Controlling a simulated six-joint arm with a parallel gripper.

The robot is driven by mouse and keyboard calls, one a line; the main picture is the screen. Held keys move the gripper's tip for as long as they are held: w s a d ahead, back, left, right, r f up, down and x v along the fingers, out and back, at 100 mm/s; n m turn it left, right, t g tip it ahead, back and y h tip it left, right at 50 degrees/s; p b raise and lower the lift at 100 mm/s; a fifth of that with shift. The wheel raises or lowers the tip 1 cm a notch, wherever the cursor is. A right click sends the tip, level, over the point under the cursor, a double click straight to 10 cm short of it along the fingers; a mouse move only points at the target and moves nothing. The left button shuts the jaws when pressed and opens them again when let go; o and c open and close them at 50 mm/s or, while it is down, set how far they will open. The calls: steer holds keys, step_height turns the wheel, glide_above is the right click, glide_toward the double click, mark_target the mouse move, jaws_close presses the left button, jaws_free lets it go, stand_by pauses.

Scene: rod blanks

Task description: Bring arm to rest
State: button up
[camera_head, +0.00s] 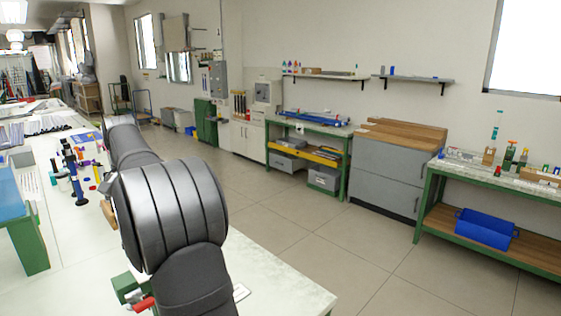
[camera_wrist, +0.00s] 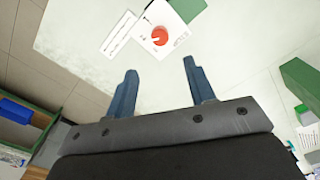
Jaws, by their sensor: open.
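My gripper (camera_wrist: 160,66) shows in the wrist view with its two blue fingers apart and nothing between them. Beyond the fingertips lies a white tabletop (camera_wrist: 85,35) with a red round piece (camera_wrist: 160,37) on a white printed sheet (camera_wrist: 176,50). The gripper appears apart from these things. In the head view my dark grey arm fills the left foreground over the white table, and my gripper cannot be made out there. No rod blank can be clearly told in the wrist view.
In the head view, a green block (camera_head: 126,287) and a red piece (camera_head: 145,303) sit close by my arm. Dark blue upright posts (camera_head: 73,175) stand left of it. A green-framed bench with a blue bin (camera_head: 486,229) stands right. Open floor (camera_head: 350,255) lies between.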

step_height(320, 180, up, 5)
step_height(320, 180, down, 18)
steer(key=shift+r, duration=0.25)
steer(key=shift+r+n, duration=0.15)
steer(key=shift+n, duration=0.65)
steer(key=n, duration=1)
steer(key=shift+r, duration=0.7)
